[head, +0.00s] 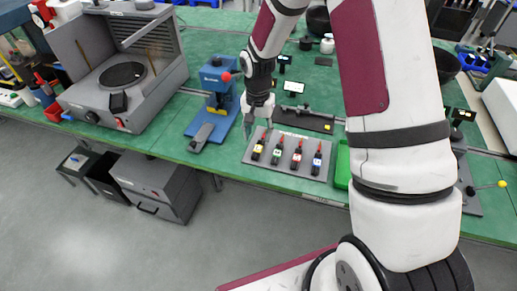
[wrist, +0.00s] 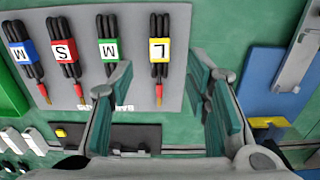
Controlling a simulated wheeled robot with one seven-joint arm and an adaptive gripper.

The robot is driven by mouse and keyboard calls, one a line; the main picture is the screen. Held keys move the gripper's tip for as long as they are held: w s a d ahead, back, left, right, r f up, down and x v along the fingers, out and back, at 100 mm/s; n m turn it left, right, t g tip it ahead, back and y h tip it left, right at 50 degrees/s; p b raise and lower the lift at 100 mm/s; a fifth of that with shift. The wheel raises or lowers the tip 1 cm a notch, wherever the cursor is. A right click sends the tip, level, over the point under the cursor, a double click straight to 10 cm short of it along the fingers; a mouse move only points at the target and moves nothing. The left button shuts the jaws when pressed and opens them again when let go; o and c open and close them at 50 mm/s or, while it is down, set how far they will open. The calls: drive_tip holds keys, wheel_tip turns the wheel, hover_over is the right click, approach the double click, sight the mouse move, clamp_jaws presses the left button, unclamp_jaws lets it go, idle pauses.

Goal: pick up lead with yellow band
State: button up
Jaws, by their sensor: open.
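The lead with the yellow band (head: 257,150) lies at the left end of a row of leads on a grey board (head: 253,161). In the wrist view the yellow-band lead (wrist: 159,50) is a black coiled bundle marked "L", with a reddish tip. My gripper (head: 259,112) is above the back left part of the board. In the wrist view my gripper (wrist: 162,80) is open and empty, its fingers apart to either side of the lead's tip line. The yellow band is beyond the fingertips, and no contact shows.
Leads with green (wrist: 108,50), red (wrist: 64,50) and blue (wrist: 21,52) bands lie beside it on the board. A blue press-like device (head: 216,88) stands left of the board. A green tray (head: 342,164) is to its right. A dark bar (head: 304,119) lies behind.

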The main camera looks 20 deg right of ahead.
sight(258, 147)
drive_tip(key=shift+d+f+p, duration=0.1)
drive_tip(key=shift+f+p, duration=0.35)
drive_tip(key=shift+f, duration=2.75)
drive_tip(key=shift+c, duration=0.3)
clamp_jaws()
